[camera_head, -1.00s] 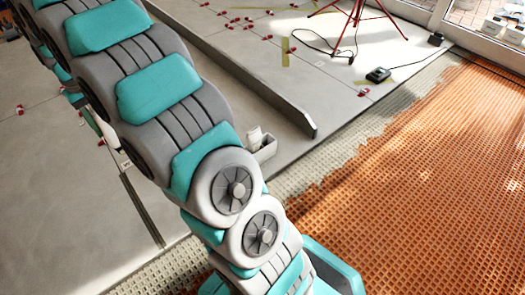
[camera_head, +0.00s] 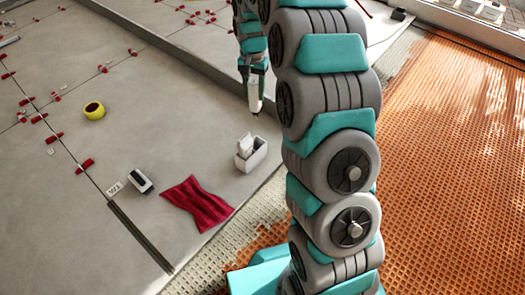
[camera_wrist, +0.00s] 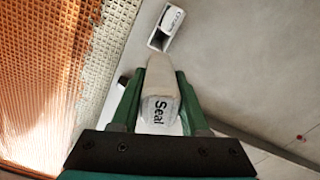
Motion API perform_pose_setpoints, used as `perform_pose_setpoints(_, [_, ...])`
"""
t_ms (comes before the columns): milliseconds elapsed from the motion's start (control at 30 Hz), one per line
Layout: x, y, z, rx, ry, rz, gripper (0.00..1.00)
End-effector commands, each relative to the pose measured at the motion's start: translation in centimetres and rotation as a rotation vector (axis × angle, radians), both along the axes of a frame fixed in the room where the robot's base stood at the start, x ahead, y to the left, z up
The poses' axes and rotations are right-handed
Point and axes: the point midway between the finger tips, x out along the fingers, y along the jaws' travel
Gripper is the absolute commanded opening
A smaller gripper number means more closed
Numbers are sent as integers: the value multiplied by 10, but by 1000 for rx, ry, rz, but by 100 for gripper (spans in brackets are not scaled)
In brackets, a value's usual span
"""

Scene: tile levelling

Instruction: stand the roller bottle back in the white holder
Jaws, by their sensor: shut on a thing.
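The roller bottle (camera_head: 254,98), pale grey-white, hangs roughly upright in my gripper (camera_head: 252,74), its narrow tip down. In the wrist view the bottle (camera_wrist: 158,108) shows the word "Seal" and sits between the green fingers. My gripper is shut on it. The white holder (camera_head: 258,160) stands on the grey tiles below and slightly to the front of the bottle, apart from it. A white item with dark lettering (camera_wrist: 175,18) is in the holder, which shows ahead of the bottle in the wrist view (camera_wrist: 155,42).
A dark red cloth (camera_head: 197,203) lies left of the holder, with a small white-and-black item (camera_head: 140,182) beyond it. A yellow roll (camera_head: 94,110) and several red clips lie on the tiles. Orange matting (camera_head: 440,170) covers the right.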

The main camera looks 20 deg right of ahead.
Motion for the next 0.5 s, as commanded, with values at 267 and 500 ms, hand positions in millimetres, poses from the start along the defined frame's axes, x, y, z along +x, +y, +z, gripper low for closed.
perform_pose_setpoints(267, [2,4,-35,0,-7,-324,0])
perform_pose_setpoints(500, [3,5,-43,2,-13,-382,0])
